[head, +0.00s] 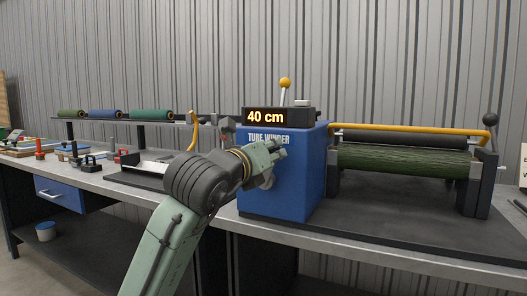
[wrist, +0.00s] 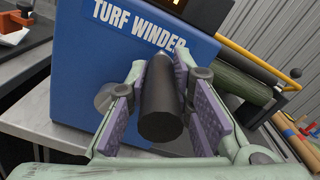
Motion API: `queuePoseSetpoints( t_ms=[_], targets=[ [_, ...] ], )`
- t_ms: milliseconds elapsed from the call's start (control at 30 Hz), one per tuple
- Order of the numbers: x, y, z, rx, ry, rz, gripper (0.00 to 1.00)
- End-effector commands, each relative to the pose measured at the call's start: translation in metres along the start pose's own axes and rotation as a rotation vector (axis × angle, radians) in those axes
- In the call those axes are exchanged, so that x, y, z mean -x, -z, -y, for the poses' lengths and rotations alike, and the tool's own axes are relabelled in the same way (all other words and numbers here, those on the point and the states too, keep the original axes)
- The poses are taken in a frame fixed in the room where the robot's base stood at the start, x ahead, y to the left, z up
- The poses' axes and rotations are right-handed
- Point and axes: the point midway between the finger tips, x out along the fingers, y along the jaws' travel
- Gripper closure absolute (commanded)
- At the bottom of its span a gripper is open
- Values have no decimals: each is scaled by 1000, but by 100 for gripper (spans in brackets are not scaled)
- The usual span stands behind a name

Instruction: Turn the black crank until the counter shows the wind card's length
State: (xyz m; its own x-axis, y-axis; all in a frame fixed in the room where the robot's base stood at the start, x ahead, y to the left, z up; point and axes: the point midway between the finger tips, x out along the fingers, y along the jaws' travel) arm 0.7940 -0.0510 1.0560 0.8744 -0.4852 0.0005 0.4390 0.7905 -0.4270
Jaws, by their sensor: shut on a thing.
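The blue turf winder (head: 282,195) stands on the bench, and its counter (head: 279,117) reads "40 cm" in orange digits. In the wrist view the black crank handle (wrist: 161,112) lies between the purple pads of my gripper (wrist: 160,85), which is shut on it. In the head view my gripper (head: 276,151) is at the winder's front face and hides most of the crank. A white card (head: 523,166) is cut off at the right edge. I cannot read a length on it.
Green turf (head: 405,160) lies on the winder's rollers, under a yellow bar (head: 400,129). A yellow-knobbed lever (head: 285,84) stands on top of the winder. A rack with rolls (head: 104,114), a dark tray (head: 140,178) and small tools are on the left.

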Motion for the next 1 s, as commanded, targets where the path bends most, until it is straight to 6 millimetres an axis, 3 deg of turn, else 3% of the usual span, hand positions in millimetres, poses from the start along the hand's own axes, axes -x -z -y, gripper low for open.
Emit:
queuePoseSetpoints(
  t_ms=[33, 600, 633, 900, 1000],
  targets=[
    [0, 2, 7, -2, 14, -1, 100],
    [-1, 5, 9, -2, 14, -3, 100],
    [-1, 5, 9, -2, 14, -3, 78],
    [0, 4, 6, -1, 8, -2, 60],
    [0, 4, 5, -1, 6, -2, 59]
  ],
)
